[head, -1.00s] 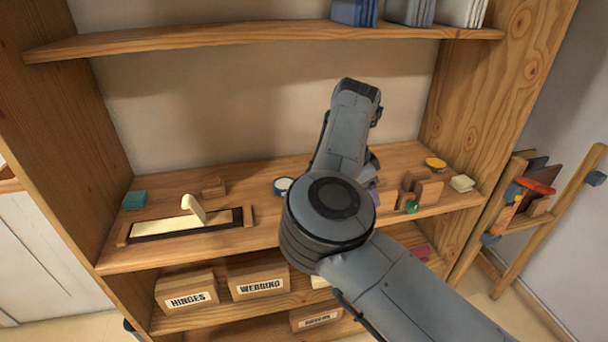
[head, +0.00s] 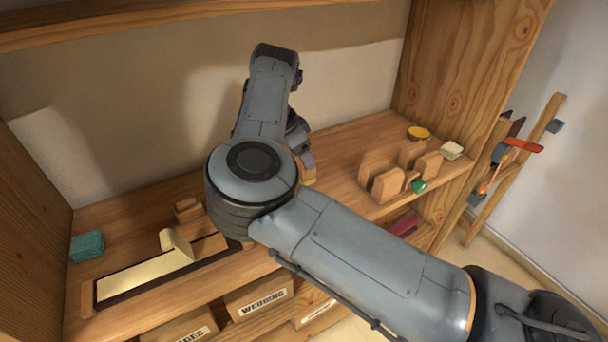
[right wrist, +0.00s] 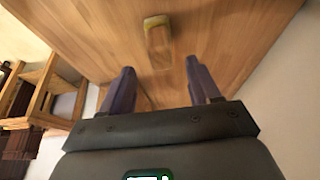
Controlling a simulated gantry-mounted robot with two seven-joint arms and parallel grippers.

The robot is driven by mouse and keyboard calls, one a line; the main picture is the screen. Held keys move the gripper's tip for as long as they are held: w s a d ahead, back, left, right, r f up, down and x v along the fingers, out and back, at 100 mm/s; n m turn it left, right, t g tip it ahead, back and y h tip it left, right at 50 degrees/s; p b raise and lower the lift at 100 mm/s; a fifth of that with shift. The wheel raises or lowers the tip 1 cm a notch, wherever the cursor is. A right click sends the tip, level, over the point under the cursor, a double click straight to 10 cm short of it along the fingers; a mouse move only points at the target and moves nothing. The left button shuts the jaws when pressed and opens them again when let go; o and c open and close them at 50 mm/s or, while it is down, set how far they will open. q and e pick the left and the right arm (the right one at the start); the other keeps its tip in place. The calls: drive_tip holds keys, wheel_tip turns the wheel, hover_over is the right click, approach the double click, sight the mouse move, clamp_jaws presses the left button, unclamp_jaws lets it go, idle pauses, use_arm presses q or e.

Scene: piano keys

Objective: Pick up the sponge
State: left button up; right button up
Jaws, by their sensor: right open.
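My right gripper (right wrist: 160,85) is open and empty in the right wrist view, with two dark purple fingers. Ahead of them and apart from them, a small tan-brown block (right wrist: 158,45) with a yellowish edge rests on a wooden surface. It may be the sponge, but I cannot tell for sure. In the head view my right wrist covers most of the gripper and the shelf under it. A teal block (head: 87,246) lies at the shelf's left end, and a small cream block (head: 452,150) at its right end. My left gripper is not in view.
A dark tray with a long cream slab (head: 145,277) lies on the shelf (head: 340,170) at left. Upright wooden blocks (head: 388,184), a green ball (head: 418,186) and a yellow disc (head: 418,132) stand at right. Labelled boxes (head: 259,301) sit below. Side panels bound the shelf.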

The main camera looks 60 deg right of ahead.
sight(307, 173)
drive_tip(key=b+x, duration=0.1)
drive_tip(key=x, duration=0.3)
drive_tip(key=shift+f+b, duration=0.2)
drive_tip(key=shift+b, duration=0.1)
drive_tip(key=shift+s+d+f, duration=0.1)
drive_tip(key=shift+d+f, duration=0.05)
drive_tip(key=shift+f, duration=0.15)
drive_tip(key=shift+c, duration=1.2)
drive_tip(key=c, duration=0.8)
drive_tip(key=shift+r, duration=0.1)
